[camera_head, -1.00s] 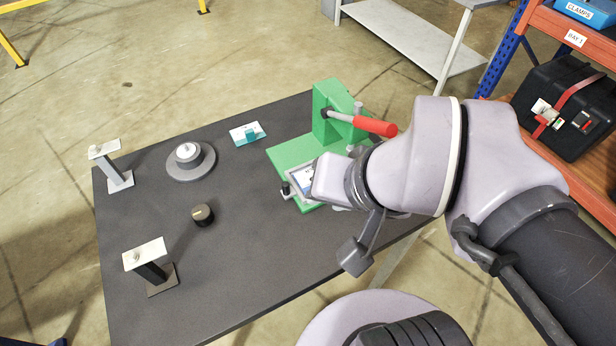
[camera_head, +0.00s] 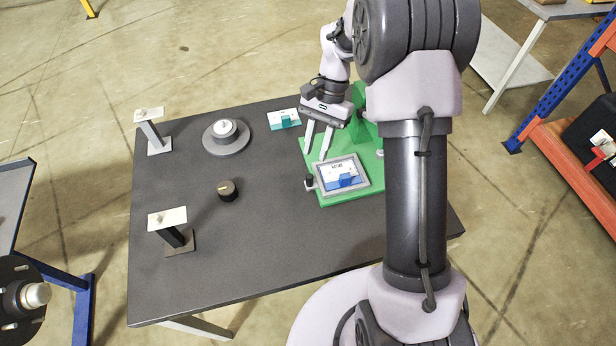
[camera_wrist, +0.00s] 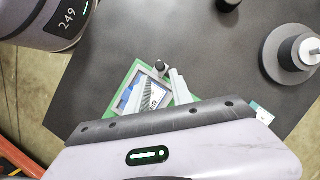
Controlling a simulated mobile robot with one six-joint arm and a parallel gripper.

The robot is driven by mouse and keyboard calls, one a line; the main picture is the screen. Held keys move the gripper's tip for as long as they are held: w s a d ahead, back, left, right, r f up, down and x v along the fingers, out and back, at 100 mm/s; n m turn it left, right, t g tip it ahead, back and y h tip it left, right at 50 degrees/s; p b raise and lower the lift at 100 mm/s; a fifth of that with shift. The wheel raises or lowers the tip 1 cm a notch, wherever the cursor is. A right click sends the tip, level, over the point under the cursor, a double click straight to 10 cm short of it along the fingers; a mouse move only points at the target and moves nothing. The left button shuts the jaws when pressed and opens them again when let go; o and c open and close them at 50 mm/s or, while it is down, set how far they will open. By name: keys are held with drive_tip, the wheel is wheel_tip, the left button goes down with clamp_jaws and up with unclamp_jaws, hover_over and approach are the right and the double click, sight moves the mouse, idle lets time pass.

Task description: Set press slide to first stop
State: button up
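The green press base (camera_head: 371,186) stands at the table's right back; its upright is partly hidden by my arm and the red lever is out of sight. The slide, a grey-framed plate (camera_head: 358,184) with a white and blue face, sits at the base's near end. A small dark knob (camera_head: 310,182) is at the slide's left side. The slide (camera_wrist: 128,99) and knob (camera_wrist: 160,66) also show in the wrist view, partly behind my fingers. My gripper (camera_head: 315,155) points down just behind the slide's far left corner, fingers apart and empty. Whether a fingertip touches anything is unclear.
On the dark table (camera_head: 270,245) stand a round grey dial (camera_head: 226,134), a black knob (camera_head: 228,190), two posts with white plates (camera_head: 148,113) (camera_head: 167,218) and a teal-and-white card holder (camera_head: 284,119). The table's front middle is clear. Orange shelving (camera_head: 570,170) stands at right.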

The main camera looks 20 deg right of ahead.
sight(310, 175)
drive_tip(key=b+x, duration=0.2)
drive_tip(key=x, duration=0.7)
drive_tip(key=shift+f+b, duration=0.1)
drive_tip(key=shift+b, duration=0.25)
clamp_jaws()
idle(0.8)
